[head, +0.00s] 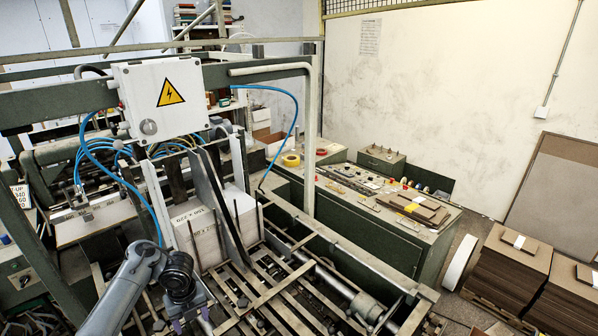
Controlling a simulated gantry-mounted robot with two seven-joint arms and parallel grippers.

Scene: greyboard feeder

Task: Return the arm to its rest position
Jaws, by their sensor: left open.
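My left arm (129,284) reaches in from the bottom left, and its dark wrist (178,276) is bent downward. My left gripper (192,321) points down at the bottom edge of the view, partly cut off. It is open, and I see nothing held in it. It is in front of the feeder's slatted bed (262,290), below the pale greyboard stack (198,240); the gap between gripper and bed is hard to judge. My right gripper is not in view.
The green feeder frame (350,268) has upright guides and blue hoses around the stack. A white electrical box (158,98) hangs above. A green workbench (395,235) with tools stands behind, and brown board piles (510,262) stand at right.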

